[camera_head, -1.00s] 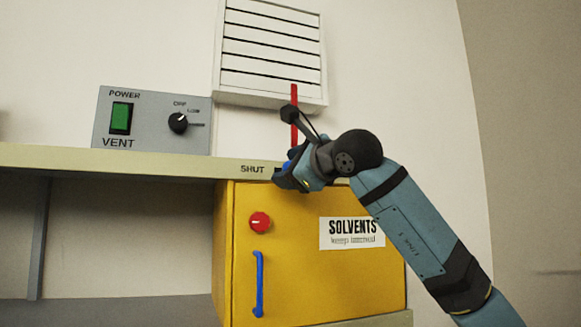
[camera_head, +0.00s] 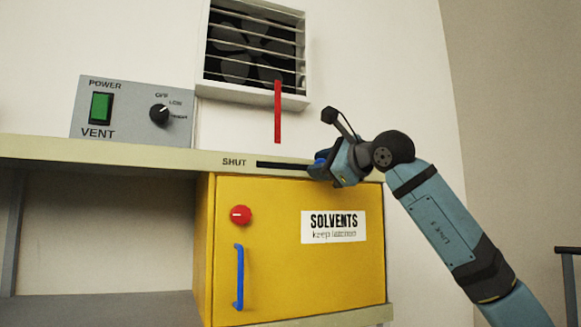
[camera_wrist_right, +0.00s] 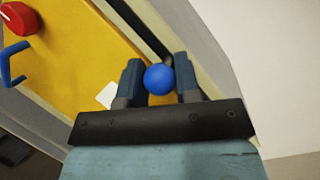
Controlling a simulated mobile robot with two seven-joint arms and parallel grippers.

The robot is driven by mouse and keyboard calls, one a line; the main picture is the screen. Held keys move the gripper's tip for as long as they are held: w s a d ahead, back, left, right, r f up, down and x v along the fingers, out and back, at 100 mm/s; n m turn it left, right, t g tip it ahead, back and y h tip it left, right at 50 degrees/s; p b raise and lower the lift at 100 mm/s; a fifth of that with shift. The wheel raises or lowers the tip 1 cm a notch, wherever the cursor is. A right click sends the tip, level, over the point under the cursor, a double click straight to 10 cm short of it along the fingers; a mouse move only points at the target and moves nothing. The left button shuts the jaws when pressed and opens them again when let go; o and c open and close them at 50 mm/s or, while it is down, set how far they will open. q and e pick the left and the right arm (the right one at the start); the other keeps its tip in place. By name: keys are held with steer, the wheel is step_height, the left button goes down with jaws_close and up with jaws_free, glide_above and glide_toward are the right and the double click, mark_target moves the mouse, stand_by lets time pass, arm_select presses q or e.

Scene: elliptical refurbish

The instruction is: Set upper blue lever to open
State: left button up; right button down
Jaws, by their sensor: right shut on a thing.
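The upper blue lever ends in a round blue knob (camera_wrist_right: 159,79), seen between the fingers in the right wrist view. Its dark slot (camera_head: 283,164) runs along the shelf edge, with the word SHUT at its left end. My right gripper (camera_head: 322,162) is shut on the knob toward the right of the slot; its fingers (camera_wrist_right: 160,82) flank the knob in the wrist view. The gripper hides most of the knob and any label at the slot's right end in the head view. The vent louvre (camera_head: 255,50) above has its slats open, showing dark fan shapes behind. My left gripper is not in view.
Below the shelf is a yellow SOLVENTS cabinet (camera_head: 280,270) with a red knob (camera_head: 240,215) and a blue handle (camera_head: 239,277). A grey VENT control box (camera_head: 132,112) stands on the shelf at left. A red strip (camera_head: 278,112) hangs below the louvre.

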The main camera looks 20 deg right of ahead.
steer(key=d, duration=0.7)
steer(key=shift+d, duration=0.2)
steer(key=shift+w, duration=0.1)
steer(key=c, duration=1)
jaws_free()
steer(key=shift+o, duration=0.9)
steer(key=shift+d, duration=0.2)
